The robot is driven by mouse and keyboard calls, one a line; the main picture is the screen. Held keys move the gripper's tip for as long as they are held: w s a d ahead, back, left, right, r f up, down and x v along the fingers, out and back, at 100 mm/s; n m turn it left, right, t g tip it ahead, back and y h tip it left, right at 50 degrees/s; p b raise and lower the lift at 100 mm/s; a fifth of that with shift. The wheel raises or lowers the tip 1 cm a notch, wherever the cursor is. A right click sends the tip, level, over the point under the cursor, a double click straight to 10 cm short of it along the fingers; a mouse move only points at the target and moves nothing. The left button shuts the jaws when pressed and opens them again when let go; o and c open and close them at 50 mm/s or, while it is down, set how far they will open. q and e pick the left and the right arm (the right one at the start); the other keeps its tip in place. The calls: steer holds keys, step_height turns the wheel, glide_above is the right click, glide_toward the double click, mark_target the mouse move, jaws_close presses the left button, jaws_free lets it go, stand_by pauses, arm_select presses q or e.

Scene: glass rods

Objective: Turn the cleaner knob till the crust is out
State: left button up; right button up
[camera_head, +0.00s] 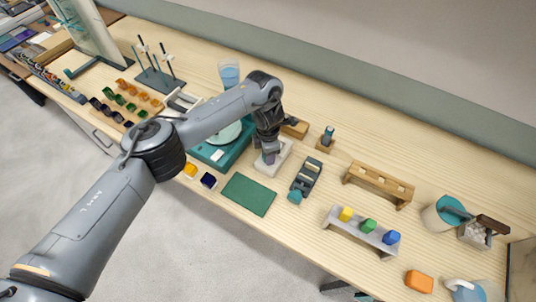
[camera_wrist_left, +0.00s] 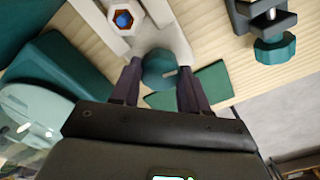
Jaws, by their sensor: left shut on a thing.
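The cleaner appears to be the pale grey block (camera_head: 283,160) under my left gripper (camera_head: 268,157) in the head view. In the left wrist view, its pale base (camera_wrist_left: 168,38) carries a round teal knob (camera_wrist_left: 158,68). My left gripper's fingers (camera_wrist_left: 158,82) are on both sides of this knob and shut on it. Beyond the knob is a white six-sided holder (camera_wrist_left: 136,12) with a brown-orange ring and a blue centre (camera_wrist_left: 123,19). I cannot tell whether the ring is the crust. In the head view my gripper mostly hides the knob. My right gripper is not in view.
A dark clamp (camera_head: 307,176) with its own teal knob (camera_head: 294,196) stands right of the cleaner. A green mat (camera_head: 249,194) lies in front, and a teal scale-like device (camera_head: 214,155) is at left. A rack with coloured blocks (camera_head: 352,232) stands farther right.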

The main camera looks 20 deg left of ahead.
arm_select(q)
steer(key=shift+m+b, duration=0.45)
steer(key=shift+m, duration=0.55)
steer(key=o, duration=1.1)
steer(key=shift+c, duration=0.2)
steer(key=shift+r, duration=0.1)
step_height(320, 180, up, 11)
steer(key=p, duration=0.2)
steer(key=shift+f+p, duration=0.2)
steer(key=shift+p, duration=0.1)
